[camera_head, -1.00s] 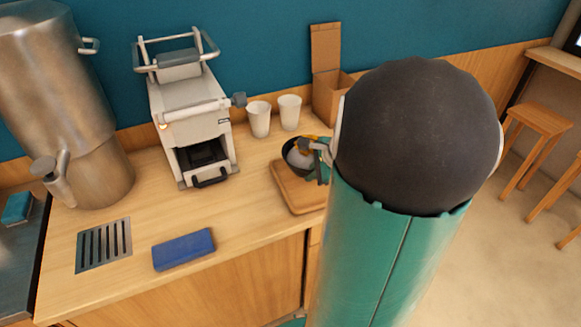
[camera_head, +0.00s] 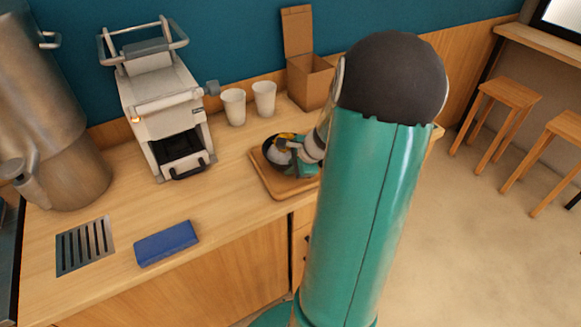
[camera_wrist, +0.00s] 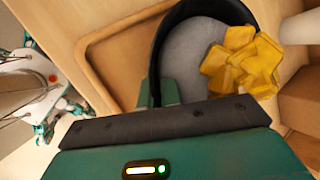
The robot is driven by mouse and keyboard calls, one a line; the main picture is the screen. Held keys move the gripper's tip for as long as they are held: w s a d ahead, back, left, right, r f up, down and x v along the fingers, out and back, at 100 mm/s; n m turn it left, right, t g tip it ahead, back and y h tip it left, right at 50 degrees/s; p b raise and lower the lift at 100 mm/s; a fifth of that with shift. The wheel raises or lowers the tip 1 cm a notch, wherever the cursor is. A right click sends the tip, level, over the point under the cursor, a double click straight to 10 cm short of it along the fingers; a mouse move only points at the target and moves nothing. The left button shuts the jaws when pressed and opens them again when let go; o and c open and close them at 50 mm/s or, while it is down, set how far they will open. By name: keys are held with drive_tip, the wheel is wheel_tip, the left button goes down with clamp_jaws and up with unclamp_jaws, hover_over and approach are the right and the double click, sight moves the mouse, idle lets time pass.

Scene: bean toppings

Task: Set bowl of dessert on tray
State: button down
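The bowl of dessert (camera_head: 269,147) is dark, with a pale filling and yellow pieces (camera_wrist: 240,62) on one side. In the head view it is over the wooden tray (camera_head: 262,183) and looks level; whether it rests fully on the tray is hard to tell. The tray's rim also shows in the wrist view (camera_wrist: 88,52) beside the bowl (camera_wrist: 165,40). My gripper (camera_head: 288,152) is at the bowl's right side in the head view. In the wrist view a teal finger lies against the inner wall at the rim; the gripper looks shut on the rim. The other finger is hidden.
Two white cups (camera_head: 233,107) (camera_head: 264,98) and an open cardboard box (camera_head: 310,82) stand behind the tray. A grey machine (camera_head: 165,105) is to the left. A blue block (camera_head: 166,243) and a drain grate (camera_head: 85,246) lie on the counter (camera_head: 215,205). Stools (camera_head: 510,92) are at right.

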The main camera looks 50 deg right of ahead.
drive_tip(key=c, duration=1.6)
unclamp_jaws()
drive_tip(key=shift+f, duration=0.1)
drive_tip(key=a+v, duration=0.1)
drive_tip(key=v, duration=1.1)
drive_tip(key=w+a+r+n+g, duration=0.1)
drive_tip(key=w+a+r+n, duration=0.15)
drive_tip(key=a+n, duration=0.45)
drive_tip(key=w+a+r+n+g, duration=0.15)
drive_tip(key=a+r+n, duration=0.25)
drive_tip(key=a, duration=0.7)
drive_tip(key=s+a+r+n, duration=0.2)
drive_tip(key=s+a+n, duration=0.1)
drive_tip(key=a+n, duration=0.3)
drive_tip(key=s+a+r+n+t+h, duration=0.1)
drive_tip(key=s+a+r+n, duration=0.1)
drive_tip(key=s+a+n, duration=0.2)
drive_tip(key=a+n, duration=0.3)
drive_tip(key=a, duration=0.3)
drive_tip(key=shift+r, duration=0.25)
drive_tip(key=shift+t, duration=0.25)
